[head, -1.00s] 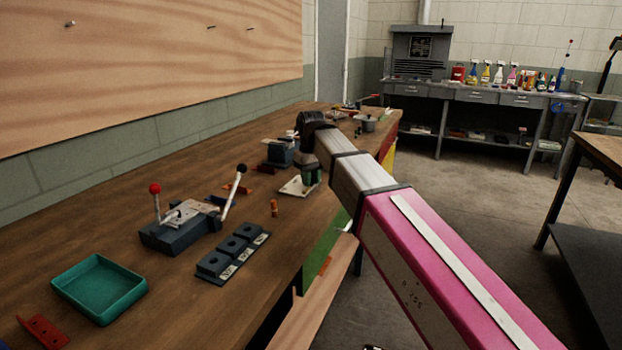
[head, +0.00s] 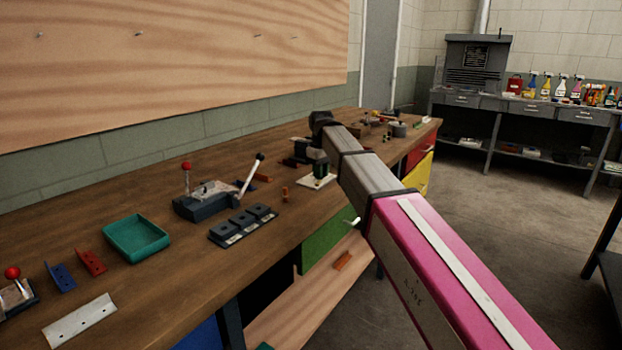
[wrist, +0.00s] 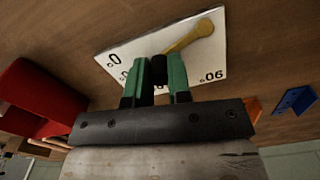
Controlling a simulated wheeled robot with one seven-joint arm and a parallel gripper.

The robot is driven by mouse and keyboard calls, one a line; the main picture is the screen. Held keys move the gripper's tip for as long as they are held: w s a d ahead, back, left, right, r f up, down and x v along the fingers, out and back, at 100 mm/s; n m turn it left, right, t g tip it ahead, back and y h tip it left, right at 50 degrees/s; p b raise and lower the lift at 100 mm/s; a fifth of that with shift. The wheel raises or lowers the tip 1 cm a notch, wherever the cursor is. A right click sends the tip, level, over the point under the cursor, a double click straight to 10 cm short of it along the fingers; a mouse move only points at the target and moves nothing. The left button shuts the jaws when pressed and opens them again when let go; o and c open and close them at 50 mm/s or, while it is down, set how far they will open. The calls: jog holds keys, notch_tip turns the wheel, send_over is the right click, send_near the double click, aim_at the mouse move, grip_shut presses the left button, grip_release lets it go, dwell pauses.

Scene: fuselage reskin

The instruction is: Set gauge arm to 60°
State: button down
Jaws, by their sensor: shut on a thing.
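The gauge is a white plate (wrist: 128,46) with dark numbers, seen upside down in the wrist view. Its 0 mark is at left, its 90 mark at lower right, and a partly covered mark sits below the 0. The brass gauge arm (wrist: 190,37) runs from its round end at the plate's upper right down-left to my fingers. My gripper (wrist: 159,65) has green fingers shut on the gauge arm's end, where a dark part shows. The fingers hide the arm's tip and the middle marks, so its exact angle cannot be read. In the head view the plate (head: 309,183) lies below my gripper (head: 320,169).
A red object (wrist: 35,95) stands at left in the wrist view; orange and blue brackets (wrist: 296,100) lie at right. On the bench, a lever fixture (head: 207,203), a dark block row (head: 240,225) and a teal tray (head: 137,236) stand nearer. The wall is behind.

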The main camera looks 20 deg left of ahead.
aim_at(311, 180)
jog(key=a+n, duration=0.1)
jog(key=n, duration=0.1)
jog(key=a+n, duration=0.1)
jog(key=shift+s+n, duration=0.2)
jog(key=shift+n, duration=0.2)
jog(key=shift+s+a+n, duration=0.25)
jog(key=shift+a+n, duration=0.05)
jog(key=shift+n, duration=0.6)
jog(key=shift+s+a+n, duration=0.2)
jog(key=shift+a+n, duration=0.1)
jog(key=shift+n, duration=0.6)
jog(key=c, duration=1.1)
grip_release()
jog(key=shift+o, duration=0.2)
notch_tip(311, 180, up, 11)
jog(key=shift+f, duration=0.1)
